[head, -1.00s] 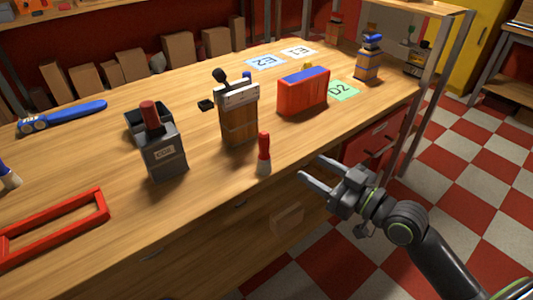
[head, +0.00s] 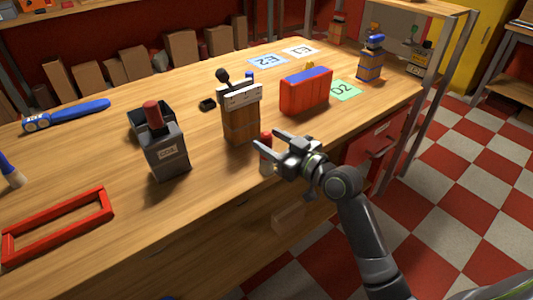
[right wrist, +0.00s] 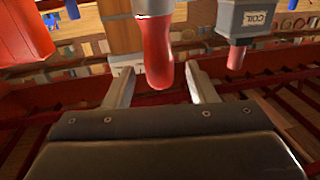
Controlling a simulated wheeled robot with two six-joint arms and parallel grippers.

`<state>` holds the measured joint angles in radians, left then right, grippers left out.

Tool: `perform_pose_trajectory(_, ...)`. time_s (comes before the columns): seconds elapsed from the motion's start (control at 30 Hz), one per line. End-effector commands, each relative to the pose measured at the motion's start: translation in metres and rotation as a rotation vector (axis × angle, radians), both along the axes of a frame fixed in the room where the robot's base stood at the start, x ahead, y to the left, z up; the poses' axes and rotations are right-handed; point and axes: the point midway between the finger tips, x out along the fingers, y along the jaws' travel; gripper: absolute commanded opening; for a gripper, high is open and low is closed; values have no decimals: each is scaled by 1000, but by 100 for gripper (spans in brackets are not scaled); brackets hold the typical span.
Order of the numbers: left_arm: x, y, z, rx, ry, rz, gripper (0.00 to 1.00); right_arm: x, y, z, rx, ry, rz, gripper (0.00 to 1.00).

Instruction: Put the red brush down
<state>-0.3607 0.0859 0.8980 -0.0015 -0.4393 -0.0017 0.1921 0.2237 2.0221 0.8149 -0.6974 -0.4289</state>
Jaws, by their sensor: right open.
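The red brush (head: 266,159) stands upright near the front edge of the wooden workbench (head: 205,195), red handle up and pale end down. My right gripper (head: 268,141) is open at the upper part of the brush, coming from the right. In the right wrist view, which looks upside down, the red handle (right wrist: 158,60) shows between the two spread fingers (right wrist: 162,88). I cannot tell whether a finger touches it. My left gripper is not in view.
A wooden block with a pale top (head: 240,122) stands just behind the brush. A grey COIL box (head: 167,155) is to the left, a red case (head: 305,95) behind right. A red frame (head: 60,228) lies front left.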

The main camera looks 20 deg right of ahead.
Motion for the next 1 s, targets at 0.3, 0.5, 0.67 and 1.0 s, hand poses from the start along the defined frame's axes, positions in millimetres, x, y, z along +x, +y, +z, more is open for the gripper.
perform_pose_trajectory(0.3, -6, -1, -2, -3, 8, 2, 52, 18, 10, -1, 0, 0, -1, 51)
perform_pose_trajectory(0.5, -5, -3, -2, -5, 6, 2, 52, 17, 9, 0, 0, 0, -1, 39)
perform_pose_trajectory(0.67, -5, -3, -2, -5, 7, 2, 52, 17, 9, 0, 0, 0, -1, 18)
perform_pose_trajectory(1.0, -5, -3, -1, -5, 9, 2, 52, 17, 9, 0, 0, -1, -1, 0)
